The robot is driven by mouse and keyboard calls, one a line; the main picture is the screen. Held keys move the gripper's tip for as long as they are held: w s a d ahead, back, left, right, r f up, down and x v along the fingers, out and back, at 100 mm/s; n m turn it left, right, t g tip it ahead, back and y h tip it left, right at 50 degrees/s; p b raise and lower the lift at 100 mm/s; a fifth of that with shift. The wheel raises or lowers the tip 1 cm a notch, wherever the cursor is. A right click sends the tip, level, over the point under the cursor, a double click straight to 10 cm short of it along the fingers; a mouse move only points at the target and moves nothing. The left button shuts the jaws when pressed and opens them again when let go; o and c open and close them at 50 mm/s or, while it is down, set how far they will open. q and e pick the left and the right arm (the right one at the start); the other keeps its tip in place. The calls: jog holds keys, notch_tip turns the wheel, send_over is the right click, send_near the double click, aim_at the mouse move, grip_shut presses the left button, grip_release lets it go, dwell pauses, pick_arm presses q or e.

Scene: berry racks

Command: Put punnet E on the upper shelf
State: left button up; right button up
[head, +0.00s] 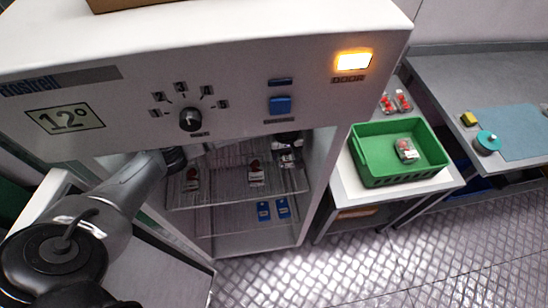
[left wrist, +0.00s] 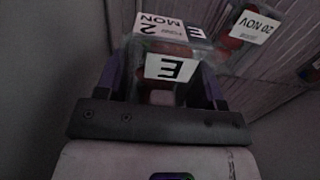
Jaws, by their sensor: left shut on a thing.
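My left gripper (left wrist: 162,72) is shut on punnet E (left wrist: 170,68), a clear punnet with white labels that read E and 2 MON. It shows between the two fingers in the left wrist view. In the head view my left arm reaches into the open cabinet, and the front panel hides part of it. The upper shelf (head: 225,198) is a clear ribbed shelf inside the cabinet. Punnets with red berries (head: 256,174) stand on it. Whether punnet E rests on the shelf or is held above it, I cannot tell. My right gripper is not in view.
Another punnet (left wrist: 250,28), labelled 20 NOV, is close beside punnet E. Blue packs (head: 263,210) are on the lower shelf. The cabinet's DOOR light (head: 354,61) glows orange. A green crate (head: 372,178) holding a punnet stands on a side table, with red-berry punnets (head: 396,101) behind it.

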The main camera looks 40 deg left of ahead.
pick_arm(q)
notch_tip(320, 180, down, 7)
jog(key=shift+b, duration=0.6)
jog(key=shift+f, duration=0.35)
jog(key=shift+f, duration=0.15)
jog(key=o, duration=1)
